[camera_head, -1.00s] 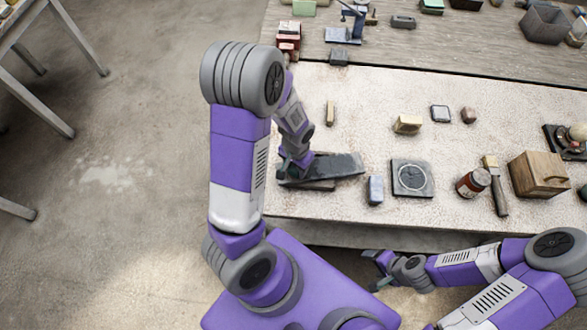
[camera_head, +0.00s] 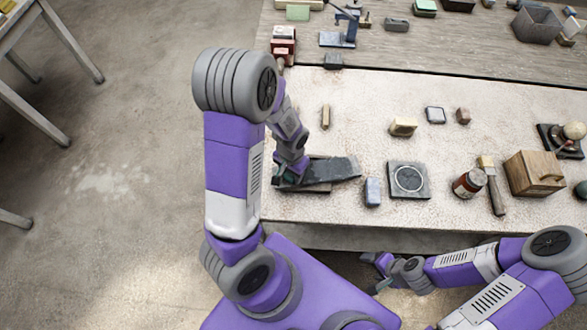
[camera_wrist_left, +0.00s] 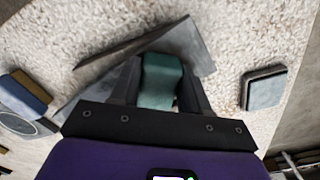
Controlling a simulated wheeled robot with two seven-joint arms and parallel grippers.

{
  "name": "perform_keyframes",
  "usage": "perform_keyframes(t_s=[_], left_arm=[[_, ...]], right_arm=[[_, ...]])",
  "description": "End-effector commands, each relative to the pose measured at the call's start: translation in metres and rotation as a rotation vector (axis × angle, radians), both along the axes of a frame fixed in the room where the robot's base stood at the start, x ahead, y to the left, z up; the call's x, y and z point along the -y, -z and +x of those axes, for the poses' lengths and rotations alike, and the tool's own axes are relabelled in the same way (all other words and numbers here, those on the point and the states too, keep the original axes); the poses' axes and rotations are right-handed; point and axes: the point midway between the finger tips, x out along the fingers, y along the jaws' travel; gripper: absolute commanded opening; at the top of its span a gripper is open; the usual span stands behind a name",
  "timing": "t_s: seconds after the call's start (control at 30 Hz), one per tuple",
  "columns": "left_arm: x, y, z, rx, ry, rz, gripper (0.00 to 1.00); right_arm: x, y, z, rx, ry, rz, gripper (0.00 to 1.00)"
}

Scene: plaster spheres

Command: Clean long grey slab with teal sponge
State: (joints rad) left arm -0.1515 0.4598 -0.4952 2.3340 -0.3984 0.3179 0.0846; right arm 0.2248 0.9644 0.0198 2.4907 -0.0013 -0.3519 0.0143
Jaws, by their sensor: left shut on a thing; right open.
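The long grey slab (camera_head: 335,168) lies at the left front of the pale bench top, its right part bare. It appears to rest over another flat piece (camera_head: 318,188). My left gripper (camera_head: 280,176) is at the slab's left end, pointing down. In the left wrist view, it is shut on the teal sponge (camera_wrist_left: 160,82), with the dark grey slab (camera_wrist_left: 180,42) behind it. I cannot tell whether the sponge touches the slab. My right gripper (camera_head: 372,258) is open and empty, off the bench's front edge.
A blue-grey block (camera_head: 373,191) stands just right of the slab, then a square plate with a ring (camera_head: 409,179). A jar (camera_head: 469,183), a brush (camera_head: 493,185) and a wooden box (camera_head: 534,172) are further right. A thin tan piece (camera_head: 325,117) lies behind the slab.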

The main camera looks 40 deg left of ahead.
Motion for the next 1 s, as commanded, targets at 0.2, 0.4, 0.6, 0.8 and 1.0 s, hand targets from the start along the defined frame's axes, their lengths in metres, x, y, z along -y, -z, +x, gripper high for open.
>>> perform_keyframes(t_s=[0.2, 0.4, 0.6, 0.8, 1.0], left_arm=[[0.000, 0.001, -0.013, -0.002, 0.000, 0.000, 0.22], [0.000, 0.002, -0.015, -0.002, -0.001, 0.000, 0.22], [0.000, 0.001, -0.002, 0.001, 0.001, 0.001, 0.22], [0.000, 0.001, 0.004, -0.001, -0.001, 0.000, 0.22], [0.000, 0.002, 0.016, 0.000, 0.000, 0.001, 0.22]], right_arm=[[0.000, 0.001, 0.000, 0.000, 0.000, 0.000, 0.72], [0.000, 0.001, 0.000, 0.000, 0.000, 0.000, 0.72], [0.000, 0.001, 0.000, 0.000, 0.000, 0.000, 0.72], [0.000, 0.001, 0.000, 0.000, 0.000, 0.000, 0.72], [0.000, 0.003, 0.000, 0.000, 0.000, 0.000, 0.72]])
